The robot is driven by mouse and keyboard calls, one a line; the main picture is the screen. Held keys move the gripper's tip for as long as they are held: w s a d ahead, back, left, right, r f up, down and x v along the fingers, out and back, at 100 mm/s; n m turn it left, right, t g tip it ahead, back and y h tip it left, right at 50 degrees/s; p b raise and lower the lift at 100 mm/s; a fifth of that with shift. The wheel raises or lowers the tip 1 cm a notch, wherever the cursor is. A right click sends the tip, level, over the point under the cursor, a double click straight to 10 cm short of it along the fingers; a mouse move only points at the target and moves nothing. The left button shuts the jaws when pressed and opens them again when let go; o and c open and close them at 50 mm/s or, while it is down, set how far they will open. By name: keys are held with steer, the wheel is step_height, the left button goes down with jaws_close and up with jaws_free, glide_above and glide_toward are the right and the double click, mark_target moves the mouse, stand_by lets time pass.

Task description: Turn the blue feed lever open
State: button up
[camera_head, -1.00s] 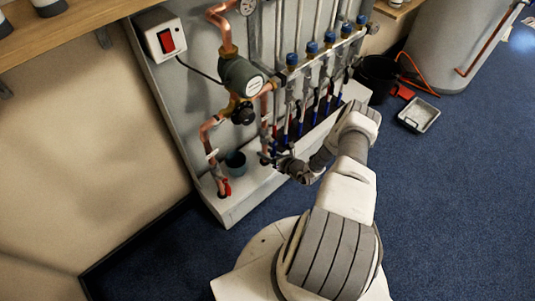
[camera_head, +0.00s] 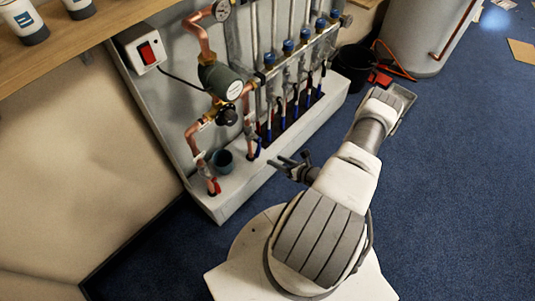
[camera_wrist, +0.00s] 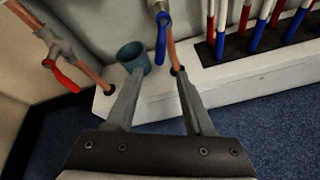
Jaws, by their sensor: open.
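The blue feed lever (camera_wrist: 161,38) shows in the wrist view at the top centre, its handle pointing down beside a copper pipe (camera_wrist: 171,50). In the head view the blue lever (camera_head: 257,149) is small, low on the manifold, left of my gripper. My gripper (camera_wrist: 158,74) is open and empty, its two fingers spread below the lever in the picture, apart from it. In the head view my gripper (camera_head: 284,163) is in front of the white plinth, right of the lever. The lever's pivot is only partly clear.
A red lever (camera_wrist: 62,76) is on another pipe to the left. A teal cup (camera_wrist: 133,57) stands on the white plinth (camera_wrist: 234,80) between the pipes. Several red and blue pipes (camera_wrist: 262,25) rise at the right. Blue carpet in front is clear.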

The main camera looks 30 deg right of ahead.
steer(key=v, duration=0.2)
steer(key=shift+s+d+r, duration=0.1)
steer(key=shift+s, duration=0.15)
